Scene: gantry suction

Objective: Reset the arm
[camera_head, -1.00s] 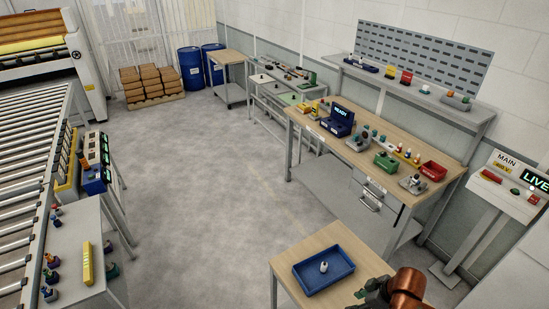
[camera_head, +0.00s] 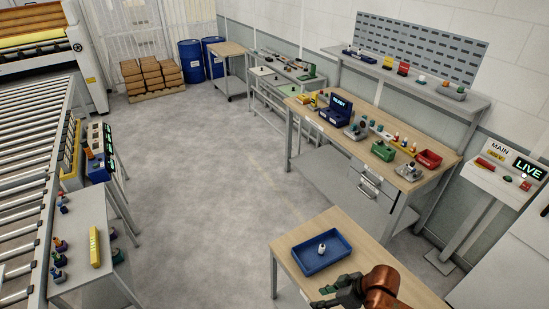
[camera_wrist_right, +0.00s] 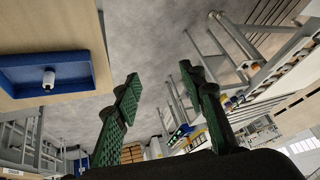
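My right gripper (camera_head: 325,296) is at the bottom of the head view, over the front part of a small wooden table. In the right wrist view my right gripper (camera_wrist_right: 160,74) has its two green fingers apart, with nothing between them. A blue tray (camera_head: 301,265) lies on that table, just beyond the gripper in the head view. A small white cylindrical piece (camera_head: 322,249) stands in the tray. The tray (camera_wrist_right: 45,90) and the white piece (camera_wrist_right: 49,79) also show at the left of the wrist view, apart from the fingers. My left gripper is not in view.
The small wooden table (camera_head: 290,244) stands in front of a longer workbench (camera_head: 332,132) with a red bin (camera_head: 429,159) and several devices. A MAIN panel (camera_head: 508,168) reading LIVE is at the right. A roller conveyor (camera_head: 30,165) runs along the left. The floor between is clear.

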